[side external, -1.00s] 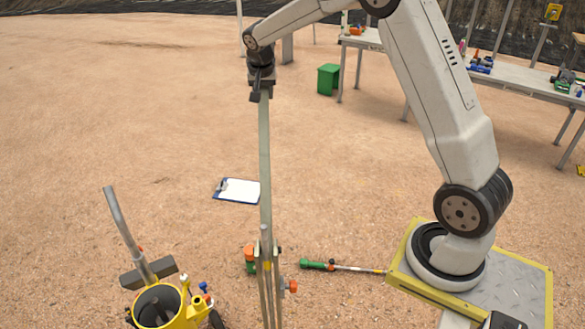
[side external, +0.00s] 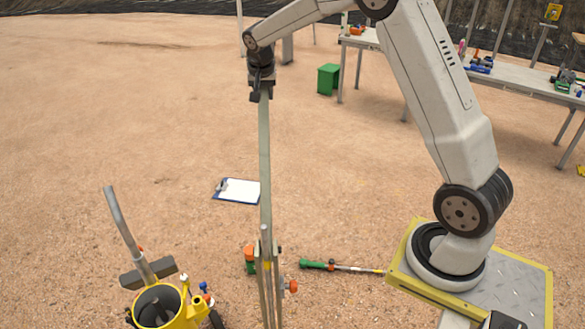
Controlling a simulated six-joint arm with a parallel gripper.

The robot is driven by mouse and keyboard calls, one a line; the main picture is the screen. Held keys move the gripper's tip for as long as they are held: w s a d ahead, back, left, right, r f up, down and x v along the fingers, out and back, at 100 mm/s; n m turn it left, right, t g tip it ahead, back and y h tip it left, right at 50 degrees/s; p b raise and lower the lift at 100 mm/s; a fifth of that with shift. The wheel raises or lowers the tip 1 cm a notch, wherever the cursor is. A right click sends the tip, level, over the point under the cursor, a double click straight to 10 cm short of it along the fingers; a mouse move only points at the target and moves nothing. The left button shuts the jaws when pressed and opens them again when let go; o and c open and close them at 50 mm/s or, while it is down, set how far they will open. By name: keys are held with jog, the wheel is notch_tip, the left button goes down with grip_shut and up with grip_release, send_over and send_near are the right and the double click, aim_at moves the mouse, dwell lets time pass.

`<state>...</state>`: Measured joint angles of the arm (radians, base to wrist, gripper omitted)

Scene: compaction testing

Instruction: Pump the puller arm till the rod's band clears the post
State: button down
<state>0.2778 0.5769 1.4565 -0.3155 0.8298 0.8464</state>
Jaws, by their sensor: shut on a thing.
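My gripper (side external: 260,93) is shut on the top end of the puller arm (side external: 265,160), a long pale bar. The bar stands nearly upright and runs down to the puller's post (side external: 278,290) at the bottom of the picture. A yellow mark (side external: 267,266) shows among the uprights there; I cannot tell if it is the rod's band. The lower end of the post and rod is cut off by the picture's edge.
A clipboard (side external: 238,191) lies on the sand left of the bar. A green-handled tool (side external: 340,267) lies to the right. A yellow wheeled cart (side external: 190,318) stands at bottom left. A green bin (side external: 328,79) and tables (side external: 525,82) stand behind. Open sand lies at the left.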

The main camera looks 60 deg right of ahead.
jog(key=w+d+f+g+y, duration=0.1)
jog(key=w+d+f, duration=0.1)
jog(key=f, duration=0.4)
jog(key=w+d+f+g+y, duration=0.1)
jog(key=w+d+f+y, duration=0.1)
jog(key=d+f, duration=0.3)
jog(key=shift+w+d+f, duration=0.2)
jog(key=shift+w+f, duration=0.15)
jog(key=shift+w, duration=0.45)
jog(key=shift+c, duration=1.6)
grip_release()
jog(key=shift+s, duration=0.1)
notch_tip(320, 180, up, 8)
jog(key=shift+f, duration=0.15)
